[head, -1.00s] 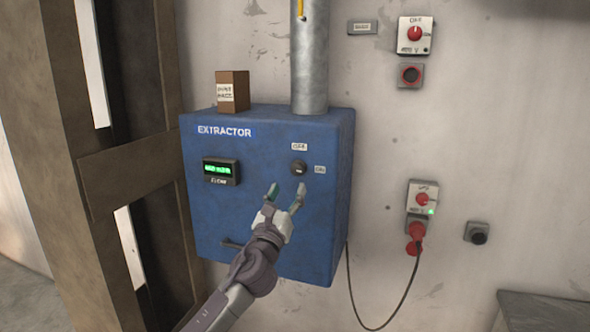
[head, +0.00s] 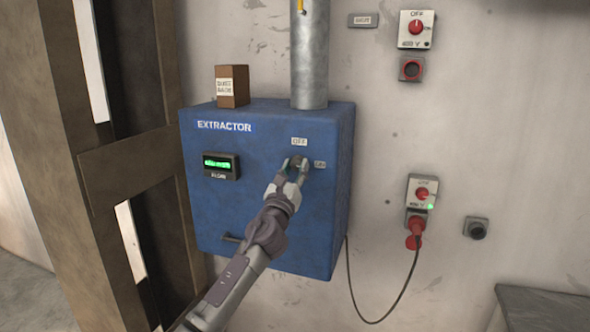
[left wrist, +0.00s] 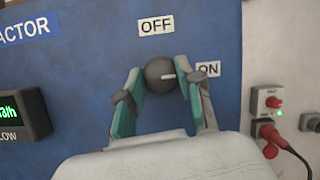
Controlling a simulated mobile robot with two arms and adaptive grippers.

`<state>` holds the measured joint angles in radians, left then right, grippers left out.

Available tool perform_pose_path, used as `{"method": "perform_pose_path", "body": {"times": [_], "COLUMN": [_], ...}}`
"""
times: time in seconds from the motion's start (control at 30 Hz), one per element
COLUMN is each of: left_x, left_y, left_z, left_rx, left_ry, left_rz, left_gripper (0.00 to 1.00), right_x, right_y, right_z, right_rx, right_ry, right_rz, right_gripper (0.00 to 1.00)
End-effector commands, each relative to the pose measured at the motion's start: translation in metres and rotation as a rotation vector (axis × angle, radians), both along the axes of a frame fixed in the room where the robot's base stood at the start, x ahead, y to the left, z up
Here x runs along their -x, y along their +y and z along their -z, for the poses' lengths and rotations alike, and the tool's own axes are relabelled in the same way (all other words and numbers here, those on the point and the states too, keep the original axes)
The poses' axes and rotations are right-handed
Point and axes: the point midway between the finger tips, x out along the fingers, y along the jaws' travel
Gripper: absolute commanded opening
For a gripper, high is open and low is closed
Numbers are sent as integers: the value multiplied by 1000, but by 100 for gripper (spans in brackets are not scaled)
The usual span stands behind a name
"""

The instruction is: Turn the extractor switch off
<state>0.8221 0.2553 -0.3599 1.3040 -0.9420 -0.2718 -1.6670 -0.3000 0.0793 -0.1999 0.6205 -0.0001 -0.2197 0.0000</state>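The extractor (head: 265,230) is a blue wall box with an EXTRACTOR label. Its switch (left wrist: 159,74) is a round dark knob, and its white mark points right to the ON label (left wrist: 208,69). The OFF label (left wrist: 156,25) sits above the knob. My left gripper (head: 294,165) is at the knob, which it partly hides in the head view. In the left wrist view its fingers (left wrist: 162,92) are apart, one either side of the knob, with a small gap showing. Whether they straddle it in depth is hard to tell. My right gripper is not in view.
A green-lit display (head: 221,165) is left of the knob on the box. A metal pipe (head: 310,60) and a small brown box (head: 232,87) stand on top. A wall socket (head: 421,195) with a red plug and hanging cable (head: 400,295) is to the right.

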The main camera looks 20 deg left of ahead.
Motion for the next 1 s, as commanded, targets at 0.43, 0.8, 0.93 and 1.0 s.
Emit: {"method": "perform_pose_path", "body": {"times": [0.43,0.8,0.93,1.0], "left_x": [0,0,0,0], "left_y": [0,-3,-3,-4], "left_z": [1,1,1,1], "left_rx": [29,257,378,446], "left_ry": [1,9,13,16], "left_rz": [1,2,2,2], "left_gripper": [0,0,0,0], "right_x": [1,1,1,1], "right_y": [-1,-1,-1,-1], "right_z": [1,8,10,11], "right_rx": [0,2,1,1], "right_ry": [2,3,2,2], "right_rz": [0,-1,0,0], "right_gripper": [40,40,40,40]}}
